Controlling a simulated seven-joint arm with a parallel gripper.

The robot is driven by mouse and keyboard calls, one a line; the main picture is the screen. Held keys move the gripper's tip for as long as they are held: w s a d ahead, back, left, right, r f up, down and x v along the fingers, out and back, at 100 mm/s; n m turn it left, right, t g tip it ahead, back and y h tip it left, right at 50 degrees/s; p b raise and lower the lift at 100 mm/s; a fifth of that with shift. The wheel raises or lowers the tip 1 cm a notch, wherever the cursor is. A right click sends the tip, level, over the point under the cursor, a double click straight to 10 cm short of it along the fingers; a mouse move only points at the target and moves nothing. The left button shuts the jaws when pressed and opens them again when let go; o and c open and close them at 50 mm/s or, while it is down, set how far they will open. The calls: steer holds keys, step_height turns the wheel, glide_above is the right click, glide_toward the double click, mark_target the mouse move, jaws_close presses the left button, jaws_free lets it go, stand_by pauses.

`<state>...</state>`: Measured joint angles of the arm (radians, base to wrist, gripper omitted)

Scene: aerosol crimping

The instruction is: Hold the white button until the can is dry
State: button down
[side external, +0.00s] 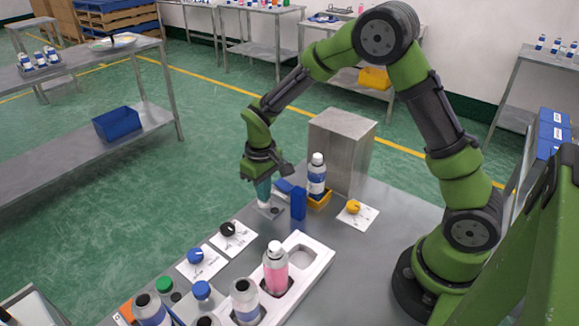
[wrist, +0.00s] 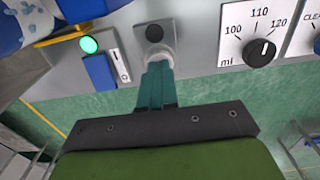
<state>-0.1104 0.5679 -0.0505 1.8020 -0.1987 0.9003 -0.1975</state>
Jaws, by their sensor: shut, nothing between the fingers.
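My gripper (side external: 264,204) is shut and empty, pointing down at a small grey plate (side external: 272,211) on the bench. In the wrist view its teal fingertips (wrist: 158,66) lie over the near part of that plate (wrist: 168,36). A dark round spot on the plate stays visible beyond them. A white-capped can with a blue-and-white label (side external: 317,178) stands upright in a yellow holder (side external: 320,200) beside a steel box. I cannot see whether its surface is wet. A green light (wrist: 89,45) glows near the holder.
A blue block (side external: 298,204) stands between the plate and the holder. The steel box (side external: 341,150) rises behind. Cards with a black dial (side external: 228,229), a blue dial (side external: 195,256) and a yellow dial (side external: 353,207) lie around. A white tray (side external: 318,262) holds a pink can (side external: 276,266).

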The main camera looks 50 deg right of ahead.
steer(key=shift+f, duration=0.55)
steer(key=shift+r, duration=0.1)
stand_by(3.5)
step_height(320, 180, up, 11)
stand_by(1.2)
steer(key=s+r+m+t+y, duration=0.1)
steer(key=s+r+m+t, duration=0.1)
steer(key=s+r, duration=0.3)
steer(key=s+r+m+t+y, duration=0.1)
steer(key=s+r+t, duration=0.4)
steer(key=s, duration=0.9)
steer(key=shift+a+r+m, duration=0.15)
steer(key=shift+r+m, duration=0.35)
steer(key=shift+r, duration=0.2)
